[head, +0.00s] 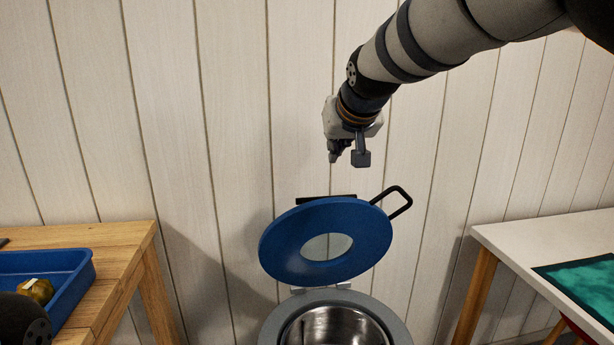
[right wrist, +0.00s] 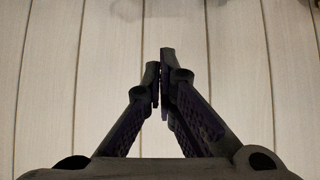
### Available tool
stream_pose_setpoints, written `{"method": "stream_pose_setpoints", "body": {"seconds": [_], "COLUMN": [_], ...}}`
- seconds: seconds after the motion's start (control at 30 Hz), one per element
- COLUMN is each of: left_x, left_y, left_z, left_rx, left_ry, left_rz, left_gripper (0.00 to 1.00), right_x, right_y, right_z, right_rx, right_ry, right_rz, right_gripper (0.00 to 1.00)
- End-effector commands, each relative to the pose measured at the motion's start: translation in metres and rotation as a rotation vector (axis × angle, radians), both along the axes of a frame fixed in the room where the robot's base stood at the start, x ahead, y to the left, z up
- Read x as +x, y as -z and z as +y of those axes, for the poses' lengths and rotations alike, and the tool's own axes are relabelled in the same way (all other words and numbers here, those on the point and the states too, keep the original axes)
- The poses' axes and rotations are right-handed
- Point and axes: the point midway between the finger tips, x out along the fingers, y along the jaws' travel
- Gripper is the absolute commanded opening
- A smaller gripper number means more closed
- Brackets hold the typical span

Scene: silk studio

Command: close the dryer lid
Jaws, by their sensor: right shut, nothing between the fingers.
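The dryer lid (head: 281,249) is a round blue disc with a pale, glassy centre and a black loop handle (head: 401,203) at its right edge. It stands raised and tilted over the open dryer drum (head: 335,328), whose metal inside shows at the bottom of the head view. My right gripper (head: 334,158) is above the lid, in front of the wall, apart from lid and handle. In the right wrist view its fingers (right wrist: 160,75) are shut together and empty, with only wall planks beyond. My left gripper is not in view.
A wooden table (head: 115,240) with a blue tray (head: 75,260) holding a roundish brown-green item (head: 37,291) stands at left. A white table (head: 510,240) with a teal sheet (head: 585,280) stands at right. The plank wall is close behind the dryer.

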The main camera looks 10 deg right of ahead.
Motion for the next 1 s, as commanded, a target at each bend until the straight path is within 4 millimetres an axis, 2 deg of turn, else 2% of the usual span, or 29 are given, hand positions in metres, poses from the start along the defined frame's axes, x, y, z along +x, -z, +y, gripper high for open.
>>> {"method": "stream_pose_setpoints", "body": {"seconds": [0.17, 0.33, 0.6, 0.67, 0.77, 1.0], "left_x": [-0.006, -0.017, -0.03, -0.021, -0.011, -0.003], "left_y": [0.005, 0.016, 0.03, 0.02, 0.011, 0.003], "left_z": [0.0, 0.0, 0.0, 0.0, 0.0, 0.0], "left_rx": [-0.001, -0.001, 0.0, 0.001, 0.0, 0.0], "left_ry": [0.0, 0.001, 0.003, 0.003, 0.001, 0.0], "left_rz": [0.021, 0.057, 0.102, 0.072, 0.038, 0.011], "left_gripper": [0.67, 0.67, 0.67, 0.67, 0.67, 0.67], "right_x": [0.013, 0.04, 0.078, 0.068, 0.056, 0.042], "right_y": [0.015, 0.043, 0.074, 0.066, 0.065, 0.081], "right_z": [0.0, 0.0, 0.0, 0.0, 0.0, 0.0], "right_rx": [0.0, 0.001, 0.0, -0.001, -0.002, 0.0], "right_ry": [0.0, -0.001, 0.0, -0.001, -0.001, -0.001], "right_rz": [0.005, 0.01, 0.007, 0.0, -0.01, -0.005], "right_gripper": [0.0, 0.0, 0.0, 0.0, 0.0, 0.0]}}
